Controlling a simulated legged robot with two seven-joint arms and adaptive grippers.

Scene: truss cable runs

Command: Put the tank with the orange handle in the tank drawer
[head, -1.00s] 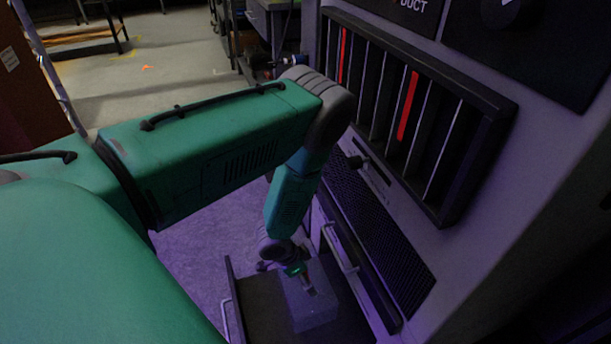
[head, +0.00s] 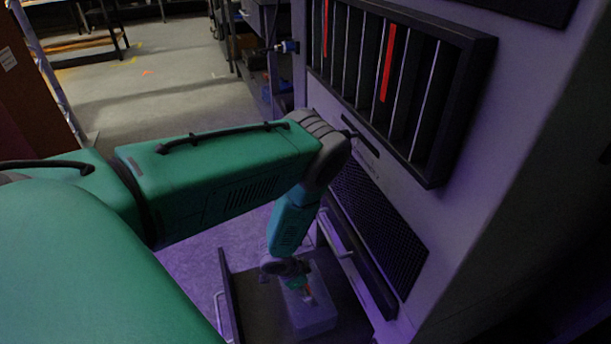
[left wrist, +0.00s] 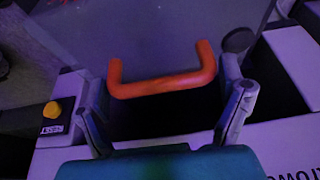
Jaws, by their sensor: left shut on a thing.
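The tank (head: 318,318) is a pale grey box inside the open tank drawer (head: 262,312), which is dark and low on the machine front. My left gripper (head: 299,287) points down at the top of the tank and is shut on the handle. In the left wrist view, the orange handle (left wrist: 165,84) lies between the two fingers of my left gripper (left wrist: 163,95). Whether the tank rests on the drawer floor cannot be told. My right gripper is not in view.
The drawer's front wall (head: 229,285) stands out from the machine. A closed panel with a bar handle (head: 342,238) and a dark grille (head: 380,220) are right of my arm. A slotted rack with red strips (head: 387,65) is above. Floor (head: 185,85) is free at the back left.

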